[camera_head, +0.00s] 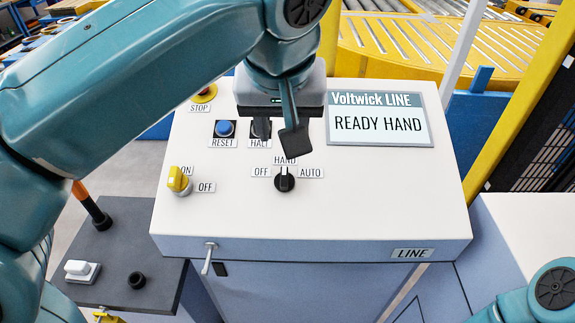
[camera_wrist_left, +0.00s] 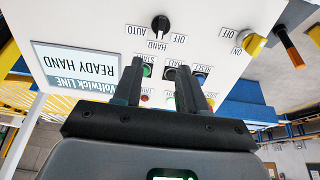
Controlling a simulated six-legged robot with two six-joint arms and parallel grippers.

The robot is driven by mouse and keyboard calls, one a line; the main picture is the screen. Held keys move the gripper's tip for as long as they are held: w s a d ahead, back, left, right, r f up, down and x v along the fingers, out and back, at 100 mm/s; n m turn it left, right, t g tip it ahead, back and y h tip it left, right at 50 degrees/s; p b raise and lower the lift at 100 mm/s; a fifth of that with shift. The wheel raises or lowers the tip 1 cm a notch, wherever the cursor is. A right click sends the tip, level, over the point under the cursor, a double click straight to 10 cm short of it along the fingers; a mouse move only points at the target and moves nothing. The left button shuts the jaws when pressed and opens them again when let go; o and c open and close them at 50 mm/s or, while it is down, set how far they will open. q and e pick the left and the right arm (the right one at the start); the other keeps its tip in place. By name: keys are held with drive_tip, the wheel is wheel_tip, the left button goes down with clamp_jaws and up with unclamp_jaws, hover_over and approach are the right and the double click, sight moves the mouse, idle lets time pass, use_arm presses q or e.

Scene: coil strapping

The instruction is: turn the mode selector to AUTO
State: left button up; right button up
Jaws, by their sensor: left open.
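The mode selector (camera_head: 284,180) is a round black knob on the sloped white panel, with OFF at its left, HAND above and AUTO at its right. Its pale mark points up to HAND. It also shows upside down at the top of the left wrist view (camera_wrist_left: 159,23). The display (camera_head: 379,122) reads READY HAND. My left gripper (camera_head: 280,136) is open and empty, above the panel on the far side of the selector and apart from it. In the left wrist view its two fingers (camera_wrist_left: 159,68) point toward the selector. My right gripper is out of view.
Near the selector are a yellow ON/OFF switch (camera_head: 178,181), a blue RESET button (camera_head: 225,129), the HALT button (camera_head: 261,130) and a STOP button (camera_head: 204,94). A green START button (camera_wrist_left: 147,70) shows in the wrist view. The panel's front right area is clear.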

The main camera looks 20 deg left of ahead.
sight(284, 175)
use_arm(q)
drive_tip(key=b+x, duration=0.1)
drive_tip(key=x, duration=1.3)
drive_tip(key=shift+a+f+b, duration=0.1)
drive_tip(key=shift+f+b, duration=0.3)
drive_tip(key=shift+w+f, duration=0.2)
drive_tip(key=shift+f, duration=0.3)
clamp_jaws()
